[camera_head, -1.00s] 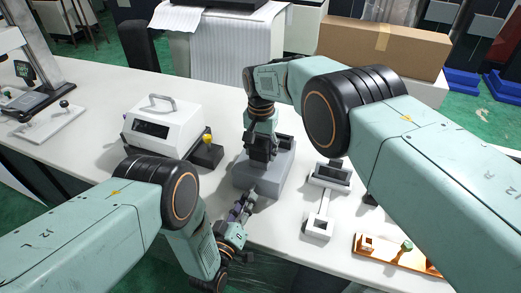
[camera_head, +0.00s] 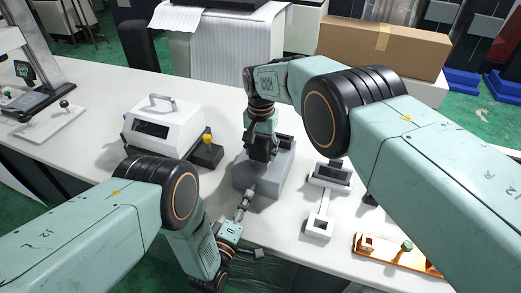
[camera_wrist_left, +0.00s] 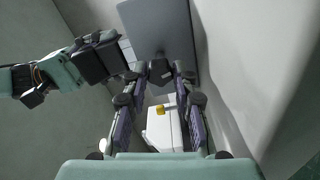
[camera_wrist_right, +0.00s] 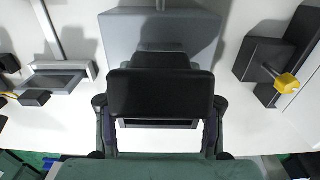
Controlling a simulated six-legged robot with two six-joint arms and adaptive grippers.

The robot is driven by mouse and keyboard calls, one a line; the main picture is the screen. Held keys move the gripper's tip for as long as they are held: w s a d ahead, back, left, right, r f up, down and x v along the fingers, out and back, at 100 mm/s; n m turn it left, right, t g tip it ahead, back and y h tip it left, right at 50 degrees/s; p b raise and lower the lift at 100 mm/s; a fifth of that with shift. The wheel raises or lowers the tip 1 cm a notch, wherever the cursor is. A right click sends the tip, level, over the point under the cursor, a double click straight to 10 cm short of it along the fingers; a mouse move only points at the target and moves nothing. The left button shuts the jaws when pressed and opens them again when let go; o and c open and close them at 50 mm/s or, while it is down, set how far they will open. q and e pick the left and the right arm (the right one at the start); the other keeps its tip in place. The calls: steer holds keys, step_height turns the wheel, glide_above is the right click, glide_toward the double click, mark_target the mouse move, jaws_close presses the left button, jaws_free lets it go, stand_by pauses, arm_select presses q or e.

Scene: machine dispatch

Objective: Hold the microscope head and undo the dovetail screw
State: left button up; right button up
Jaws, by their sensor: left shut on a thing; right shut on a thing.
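The grey microscope body (camera_head: 250,178) stands on the white table in the head view, and its grey face (camera_wrist_left: 172,35) fills the top of the left wrist view. My right gripper (camera_head: 261,152) points down over it. In the right wrist view, my right gripper (camera_wrist_right: 160,112) is shut on the black microscope head (camera_wrist_right: 160,93). My left gripper (camera_head: 246,192) reaches the near side of the grey body. In the left wrist view, my left gripper (camera_wrist_left: 160,78) is shut on a small dark knob, the dovetail screw (camera_wrist_left: 160,70). Its thread is hidden.
A white box with a handle (camera_head: 163,125) and a dark block with a yellow knob (camera_head: 207,152) stand left of the body. A white stand (camera_head: 320,226) and an orange tray (camera_head: 395,257) lie right. The near table edge is close to my left arm.

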arm_select(q)
steer(key=shift+n, duration=0.4)
steer(key=n, duration=0.2)
steer(key=shift+n, duration=1.5)
steer(key=shift+n, duration=2.5)
